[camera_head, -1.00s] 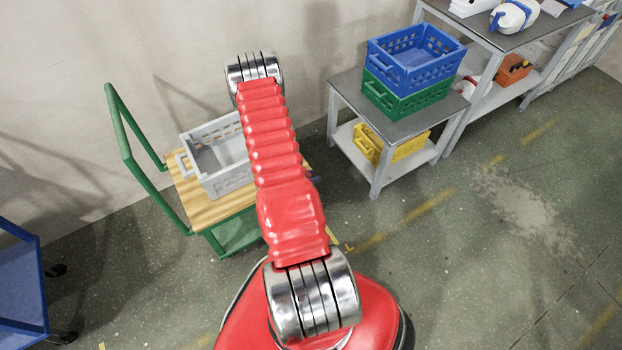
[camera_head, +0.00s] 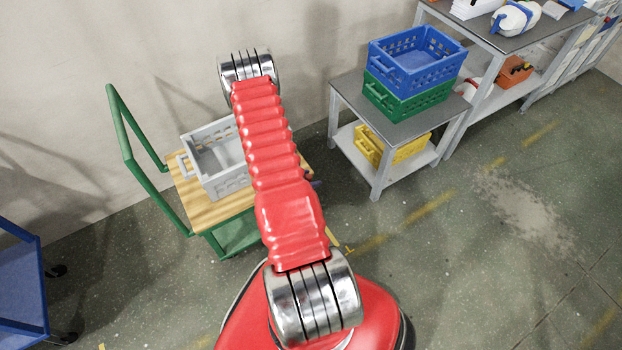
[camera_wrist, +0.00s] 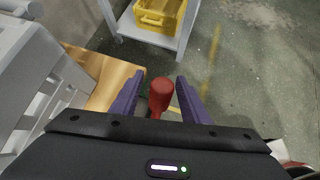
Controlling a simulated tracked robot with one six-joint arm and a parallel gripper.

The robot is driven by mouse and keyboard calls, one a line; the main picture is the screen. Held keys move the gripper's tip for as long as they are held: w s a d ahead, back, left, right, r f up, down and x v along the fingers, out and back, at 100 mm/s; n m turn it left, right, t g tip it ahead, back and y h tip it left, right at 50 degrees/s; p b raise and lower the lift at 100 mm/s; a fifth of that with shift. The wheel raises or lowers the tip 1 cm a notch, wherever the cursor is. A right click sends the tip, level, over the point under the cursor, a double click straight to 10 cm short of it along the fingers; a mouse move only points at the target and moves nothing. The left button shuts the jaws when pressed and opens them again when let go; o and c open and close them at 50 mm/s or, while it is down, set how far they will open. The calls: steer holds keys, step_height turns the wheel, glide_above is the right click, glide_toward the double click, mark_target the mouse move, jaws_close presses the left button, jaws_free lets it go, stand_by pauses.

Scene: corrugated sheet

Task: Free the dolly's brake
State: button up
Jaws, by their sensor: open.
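The dolly has a wooden deck (camera_head: 205,208) and a green frame with a tall handle (camera_head: 128,150). Its deck edge also shows in the wrist view (camera_wrist: 112,80). In the wrist view a red rounded knob on a red stem, seemingly the brake lever (camera_wrist: 161,94), stands just beyond the deck's edge. My gripper (camera_wrist: 158,84) is open, with one purple finger on each side of the knob. Gaps show between the knob and both fingers, and I cannot tell how deep it sits. In the head view my arm hides most of the gripper and the lever.
A grey crate (camera_head: 205,172) sits on the dolly, close to my gripper's left in the wrist view. A grey side table (camera_head: 345,92) with blue and green crates and a yellow crate (camera_head: 395,150) stands to the right. A blue cart (camera_head: 20,290) is at left. Floor at right is clear.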

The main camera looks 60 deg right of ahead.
steer(key=v, duration=1.1)
steer(key=shift+a+r, duration=0.2)
steer(key=shift+w, duration=0.15)
steer(key=s+a+r+m+g+y, duration=0.2)
steer(key=s+a+r+m+g, duration=0.3)
steer(key=s+r+m, duration=0.3)
steer(key=w+a+r+m+t+y, duration=0.2)
steer(key=w+a+r+t, duration=0.1)
steer(key=a+r, duration=0.8)
steer(key=w+a+r+m+t+y, duration=0.2)
steer(key=a+r+t, duration=0.3)
steer(key=a+r, duration=0.6)
steer(key=w+a+r+m+t+y, duration=0.2)
steer(key=w+a+r+t+y, duration=0.1)
steer(key=a+r, duration=0.8)
step_height(320, 180, up, 4)
steer(key=shift+w+r+t, duration=0.15)
steer(key=shift+w+t, duration=0.5)
steer(key=shift+t, duration=0.15)
